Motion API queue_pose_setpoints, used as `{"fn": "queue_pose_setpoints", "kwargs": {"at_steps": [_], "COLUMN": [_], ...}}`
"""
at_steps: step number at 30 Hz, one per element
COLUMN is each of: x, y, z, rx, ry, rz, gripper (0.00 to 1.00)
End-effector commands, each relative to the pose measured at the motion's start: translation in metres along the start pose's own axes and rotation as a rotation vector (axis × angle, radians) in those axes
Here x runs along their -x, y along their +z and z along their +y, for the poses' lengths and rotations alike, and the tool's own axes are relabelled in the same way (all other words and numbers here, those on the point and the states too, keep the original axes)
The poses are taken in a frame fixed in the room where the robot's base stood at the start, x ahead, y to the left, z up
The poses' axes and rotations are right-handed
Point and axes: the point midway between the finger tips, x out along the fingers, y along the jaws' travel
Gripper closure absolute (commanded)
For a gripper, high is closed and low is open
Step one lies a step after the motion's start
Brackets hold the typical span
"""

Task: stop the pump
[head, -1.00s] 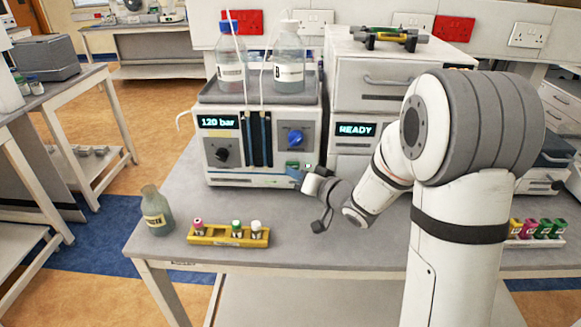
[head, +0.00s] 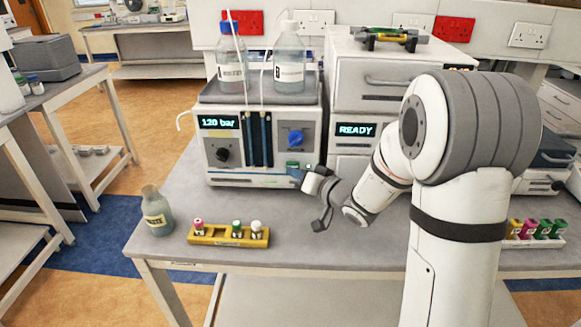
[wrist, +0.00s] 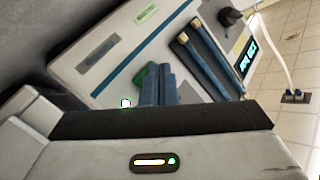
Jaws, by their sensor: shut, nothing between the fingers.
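The pump (head: 212,173) is the white unit at the back left of the bench, its display (head: 218,122) lit with "120 bar". A green button (head: 292,164) sits low on the right of its front panel, and it also shows in the wrist view (wrist: 140,80). My gripper (head: 296,174) is shut and empty, its blue fingertips at the panel by the green button. In the wrist view the fingers (wrist: 158,84) partly cover the button; I cannot tell whether they touch it. A small lit lamp (wrist: 126,103) shows beside it.
Bottles (head: 231,73) with tubing stand on top. A unit reading "READY" (head: 355,130) stands to the right. A yellow vial rack (head: 215,237) and a bottle (head: 157,214) are at the bench's front left.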

Motion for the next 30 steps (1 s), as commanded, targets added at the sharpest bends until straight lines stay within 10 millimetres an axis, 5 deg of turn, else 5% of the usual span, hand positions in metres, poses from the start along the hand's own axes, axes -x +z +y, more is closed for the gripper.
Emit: {"fn": "queue_pose_setpoints", "kwargs": {"at_steps": [30], "x": [0.0025], "y": [0.0017], "z": [-0.0016], "rx": [0.000], "ry": [0.001], "rz": [0.000], "gripper": [1.00]}}
